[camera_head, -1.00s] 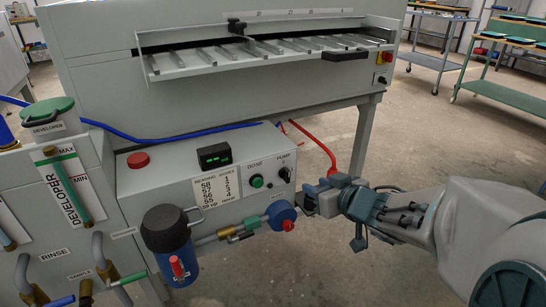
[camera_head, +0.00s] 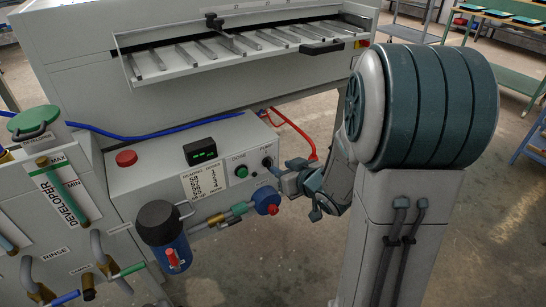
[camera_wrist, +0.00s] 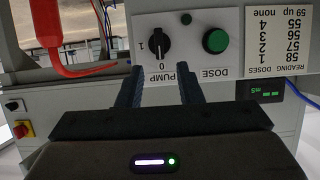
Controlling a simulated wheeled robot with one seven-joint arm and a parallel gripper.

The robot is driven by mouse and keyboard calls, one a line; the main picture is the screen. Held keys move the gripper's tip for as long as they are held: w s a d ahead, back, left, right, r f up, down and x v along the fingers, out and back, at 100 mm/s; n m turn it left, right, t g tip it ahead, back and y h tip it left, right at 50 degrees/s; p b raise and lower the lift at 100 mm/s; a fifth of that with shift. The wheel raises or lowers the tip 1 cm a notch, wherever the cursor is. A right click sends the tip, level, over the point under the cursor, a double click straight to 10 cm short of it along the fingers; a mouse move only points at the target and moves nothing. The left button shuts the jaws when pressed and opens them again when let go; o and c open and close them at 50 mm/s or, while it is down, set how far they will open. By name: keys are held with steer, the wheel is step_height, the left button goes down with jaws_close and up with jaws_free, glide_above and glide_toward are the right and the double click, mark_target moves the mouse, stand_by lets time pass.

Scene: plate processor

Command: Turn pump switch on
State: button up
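The pump switch (camera_head: 267,162) is a black rotary knob on the sloped front panel of the grey processor. In the wrist view, which is upside down, the knob (camera_wrist: 160,43) stands upright in the picture, above the 0 mark, with the 1 mark to its left. The PUMP label (camera_wrist: 168,77) shows between my fingers. My gripper (camera_wrist: 161,76) is open, its two dark fingers apart and pointing at the panel just below the knob in that picture. In the head view my gripper (camera_head: 286,180) is close to the panel's right end. Contact with the knob is not visible.
A green dose button (camera_head: 241,171) sits beside the switch. A blue valve with a red tip (camera_head: 266,198) sticks out below it. A red hose (camera_wrist: 70,45) hangs nearby. A blue canister (camera_head: 165,235) stands at the front.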

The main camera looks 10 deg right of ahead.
mark_target(272, 163)
steer(key=b+x, duration=0.1)
steer(key=x, duration=0.4)
steer(key=shift+s+f, duration=0.1)
steer(key=shift+f, duration=0.1)
steer(key=shift+w+a+f, duration=0.15)
steer(key=shift+w+a, duration=0.05)
steer(key=shift+w, duration=0.5)
steer(key=shift+c, duration=0.3)
steer(key=shift+s, duration=0.1)
jaws_close()
